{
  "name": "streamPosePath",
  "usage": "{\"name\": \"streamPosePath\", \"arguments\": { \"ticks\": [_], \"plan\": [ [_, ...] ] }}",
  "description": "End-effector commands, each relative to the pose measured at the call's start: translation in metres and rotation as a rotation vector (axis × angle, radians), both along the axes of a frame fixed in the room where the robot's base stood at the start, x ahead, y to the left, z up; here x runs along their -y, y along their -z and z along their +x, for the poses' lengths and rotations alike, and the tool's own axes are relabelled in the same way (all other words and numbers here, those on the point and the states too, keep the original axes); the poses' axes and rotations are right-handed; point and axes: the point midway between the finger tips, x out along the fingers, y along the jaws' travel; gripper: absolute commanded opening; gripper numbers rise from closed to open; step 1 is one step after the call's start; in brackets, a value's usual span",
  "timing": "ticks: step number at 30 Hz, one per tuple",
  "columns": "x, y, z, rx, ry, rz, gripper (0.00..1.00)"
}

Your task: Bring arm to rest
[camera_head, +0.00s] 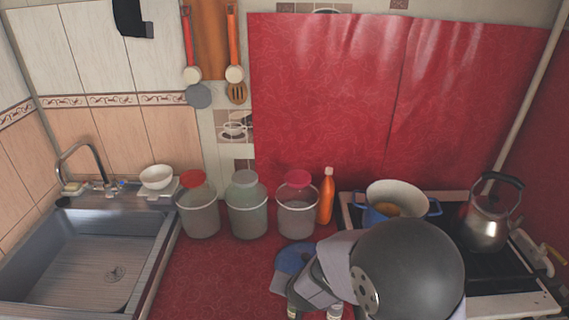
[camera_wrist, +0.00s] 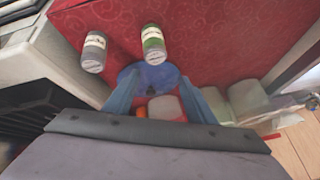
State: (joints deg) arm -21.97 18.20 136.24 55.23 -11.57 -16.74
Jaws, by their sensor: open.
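My arm reaches over the red counter at the lower right of the head view, and its dark round joint and grey links cover part of the counter. My gripper (camera_wrist: 158,96) shows in the wrist view with its two blue-grey fingers spread apart and nothing visible between the tips. A round blue thing (camera_wrist: 148,76) lies on the red counter beyond the fingers; it also shows beside my arm in the head view (camera_head: 291,260). I cannot tell how far the fingers are above it.
Three lidded containers (camera_head: 247,210) and an orange bottle (camera_head: 326,198) line the back. A blue pot (camera_head: 380,211) and a kettle (camera_head: 486,222) stand on the stove at right. The sink (camera_head: 82,262) is left; counter before the containers is clear.

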Motion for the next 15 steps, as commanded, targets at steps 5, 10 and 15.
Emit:
{"name": "streamPosePath", "arguments": {
  "ticks": [5,10,15],
  "plan": [
    [0.014,-0.008,-0.047,-0.151,-0.178,0.051,0.51],
    [0.053,-0.009,-0.109,-0.334,-0.285,-0.003,0.51],
    [0.094,-0.011,-0.158,-0.483,-0.316,-0.087,0.51]
  ]
}}
